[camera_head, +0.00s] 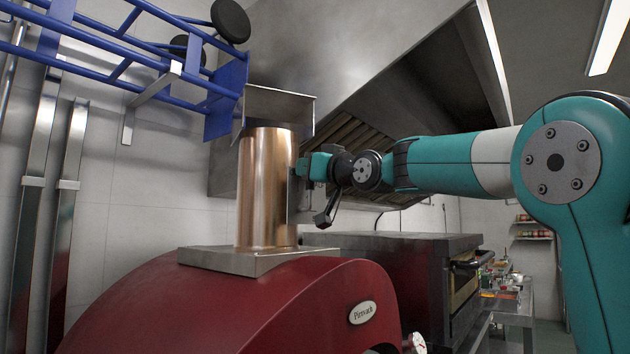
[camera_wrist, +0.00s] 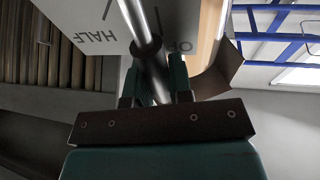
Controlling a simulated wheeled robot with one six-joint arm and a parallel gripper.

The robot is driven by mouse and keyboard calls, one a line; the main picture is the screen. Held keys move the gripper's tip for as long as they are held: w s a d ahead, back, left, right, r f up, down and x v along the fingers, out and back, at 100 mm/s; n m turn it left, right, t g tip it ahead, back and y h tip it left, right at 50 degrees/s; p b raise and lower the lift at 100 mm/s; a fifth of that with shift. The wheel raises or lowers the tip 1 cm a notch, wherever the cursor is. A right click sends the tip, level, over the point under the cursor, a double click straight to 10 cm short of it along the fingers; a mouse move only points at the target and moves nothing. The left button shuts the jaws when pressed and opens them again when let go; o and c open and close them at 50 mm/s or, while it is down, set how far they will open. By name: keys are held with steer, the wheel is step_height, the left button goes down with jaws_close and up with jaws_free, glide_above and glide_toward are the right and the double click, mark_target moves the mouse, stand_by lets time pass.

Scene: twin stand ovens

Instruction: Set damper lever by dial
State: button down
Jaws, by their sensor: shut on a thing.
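The damper lever (camera_wrist: 137,20) is a bare metal rod with a dark collar in the wrist view. My gripper (camera_wrist: 153,88) is shut on it, with a teal finger on each side of the rod. Behind the rod is a pale plate (camera_wrist: 88,22) marked "HALF" at left and a partly hidden "OP…" at right. In the head view my gripper (camera_head: 306,168) is at the right side of the copper flue (camera_head: 265,190). The lever cannot be made out there. A white dial (camera_head: 417,343) sits at the bottom edge, cut off, its reading too small to tell.
The flue stands on the red oven (camera_head: 230,310), which has an oval nameplate (camera_head: 362,312). A steel hood (camera_head: 330,60) slopes above. A blue frame (camera_head: 120,50) hangs at upper left. A second dark red oven (camera_head: 400,265) stands behind, below my arm.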

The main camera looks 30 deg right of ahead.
steer(key=shift+f, duration=0.25)
steer(key=c, duration=1.1)
jaws_free()
steer(key=shift+o, duration=0.4)
steer(key=shift+r, duration=0.15)
steer(key=shift+s, duration=0.1)
steer(key=b+v, duration=0.8)
steer(key=v, duration=0.9)
steer(key=shift+s, duration=0.1)
